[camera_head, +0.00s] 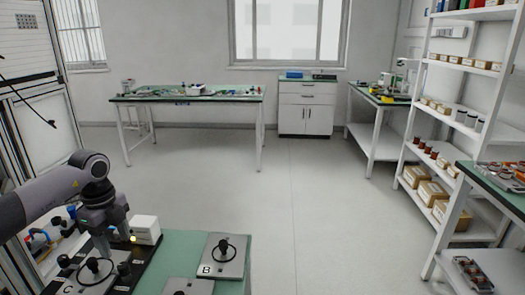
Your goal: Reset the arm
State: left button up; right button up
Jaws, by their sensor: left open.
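My left arm comes in from the left edge, and its gripper (103,250) points down over the near bench at the lower left. The gripper is open, close above the dark ring-shaped part on the plate marked C (92,283). I cannot tell if its fingers touch that part. My right gripper is out of view.
A plate marked B (222,257) with a dark ring lies on the green bench (180,246), near a white box (145,230). A green-topped table (190,98) stands at the back. Shelves (456,140) stand at the right. The middle floor is clear.

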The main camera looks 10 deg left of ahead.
pick_arm(q)
jog(key=w+d+f+m+t+h, duration=0.1)
jog(key=d+m+t+h, duration=0.2)
jog(key=d, duration=0.9)
jog(key=w+d+f+m+h, duration=0.1)
jog(key=d+f+m+h, duration=0.1)
jog(key=d+h, duration=0.65)
jog(key=s+d+r+n+t+h, duration=0.25)
jog(key=d+r+n+t, duration=0.25)
jog(key=d+r+t, duration=0.65)
jog(key=s+a+f+n+y, duration=0.5)
jog(key=a+f+n+y, duration=0.55)
jog(key=n+y, duration=0.45)
jog(key=s+a+f+n+g, duration=0.1)
jog(key=s+f+g, duration=0.3)
jog(key=s, duration=0.3)
jog(key=s+f+n+g+h, duration=0.1)
jog(key=s+f+g, duration=0.25)
jog(key=s, duration=0.45)
jog(key=s+a+f+n+g, duration=0.1)
jog(key=s+f+g, duration=0.3)
jog(key=s, duration=0.3)
jog(key=w+d+f+t+h, duration=0.2)
jog(key=w+d+f+t, duration=0.1)
jog(key=w+f+t, duration=0.3)
jog(key=shift+w+d+f+m+t, duration=0.15)
jog(key=shift+f+m+t, duration=0.4)
jog(key=shift+f, duration=0.75)
